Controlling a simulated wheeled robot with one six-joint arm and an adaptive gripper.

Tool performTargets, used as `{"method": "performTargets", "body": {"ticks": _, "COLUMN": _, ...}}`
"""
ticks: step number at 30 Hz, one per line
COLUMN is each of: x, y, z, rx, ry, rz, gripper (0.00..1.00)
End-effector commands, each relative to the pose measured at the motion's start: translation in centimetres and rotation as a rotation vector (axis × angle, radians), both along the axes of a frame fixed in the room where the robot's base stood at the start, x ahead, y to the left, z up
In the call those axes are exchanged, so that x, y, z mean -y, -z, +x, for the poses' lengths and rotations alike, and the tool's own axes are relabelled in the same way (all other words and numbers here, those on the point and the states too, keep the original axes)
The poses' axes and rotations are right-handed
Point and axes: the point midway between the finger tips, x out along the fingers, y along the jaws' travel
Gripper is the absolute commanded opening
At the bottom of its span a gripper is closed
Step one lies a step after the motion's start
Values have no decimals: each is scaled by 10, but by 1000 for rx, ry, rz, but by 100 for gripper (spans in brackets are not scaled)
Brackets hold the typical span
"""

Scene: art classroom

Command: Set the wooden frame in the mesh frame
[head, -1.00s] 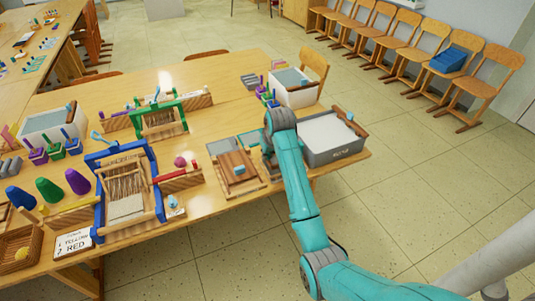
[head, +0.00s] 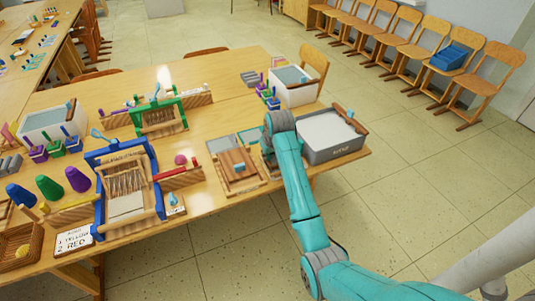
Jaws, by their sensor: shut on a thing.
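The mesh frame (head: 248,137), a small greenish panel with a light wooden rim, lies on the table left of the grey pulp basin, partly behind my arm. My gripper (head: 268,148) is low at the table's right part, just right of the mesh frame. It is mostly hidden by my teal wrist, and its fingertips are not clear. It is shut on the wooden frame (head: 270,162), of which only a thin brown edge shows beside the wrist. Whether the two frames touch cannot be told.
The grey pulp basin (head: 336,150) stands right of my wrist, near the table edge. A wooden press board (head: 238,180) with a blue block lies left of my gripper. A blue loom (head: 158,200) and a green loom (head: 183,115) stand further left. A white tub (head: 292,98) is behind.

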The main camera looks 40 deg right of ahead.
Motion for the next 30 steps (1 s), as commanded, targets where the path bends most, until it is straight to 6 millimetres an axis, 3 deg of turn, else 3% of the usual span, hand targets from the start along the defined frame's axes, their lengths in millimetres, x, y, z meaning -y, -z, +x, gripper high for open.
{"method": "performTargets", "body": {"ticks": 30, "x": 0, "y": 7, "z": 0, "rx": -1, "ry": 0, "rz": 0, "gripper": 0}}
